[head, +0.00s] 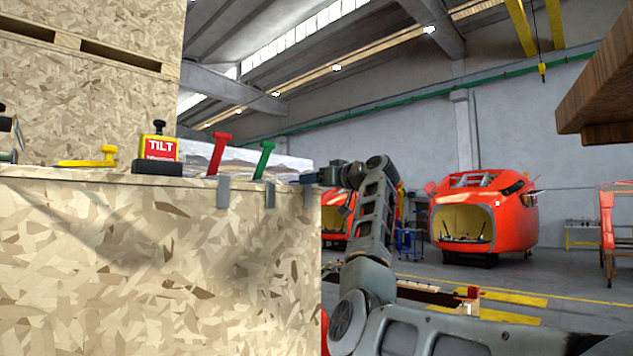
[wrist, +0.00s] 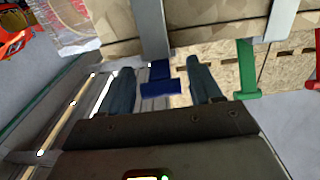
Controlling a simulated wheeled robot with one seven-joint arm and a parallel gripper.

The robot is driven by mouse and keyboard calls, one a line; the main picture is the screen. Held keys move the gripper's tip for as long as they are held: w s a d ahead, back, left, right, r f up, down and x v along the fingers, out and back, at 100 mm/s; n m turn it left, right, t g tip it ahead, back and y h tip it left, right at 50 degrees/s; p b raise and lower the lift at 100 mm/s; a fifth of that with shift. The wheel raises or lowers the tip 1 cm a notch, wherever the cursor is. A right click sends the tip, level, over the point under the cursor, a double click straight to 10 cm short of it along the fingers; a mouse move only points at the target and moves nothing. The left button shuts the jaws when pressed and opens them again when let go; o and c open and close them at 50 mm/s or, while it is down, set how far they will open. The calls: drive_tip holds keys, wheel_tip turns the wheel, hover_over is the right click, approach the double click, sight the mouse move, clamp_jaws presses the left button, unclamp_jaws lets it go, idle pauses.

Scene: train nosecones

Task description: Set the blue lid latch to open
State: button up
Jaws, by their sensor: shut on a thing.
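The blue lid latch (wrist: 160,88) shows in the wrist view between the two fingers of my gripper (wrist: 163,72), at the end of a grey bracket (wrist: 150,30). My gripper is shut on its blue handle. In the head view my gripper (head: 313,177) is at the top right corner of the wooden crate (head: 150,250), above the rightmost grey bracket (head: 308,196). The blue handle is hidden there behind the gripper, so its angle is hard to tell.
A green lever (head: 264,160) and a red lever (head: 219,152) stand up on the crate edge left of my gripper. A TILT indicator (head: 160,149) and a yellow handle (head: 90,158) are farther left. A red train nosecone (head: 512,215) stands far back right.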

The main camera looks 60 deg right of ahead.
drive_tip(key=c, duration=0.3)
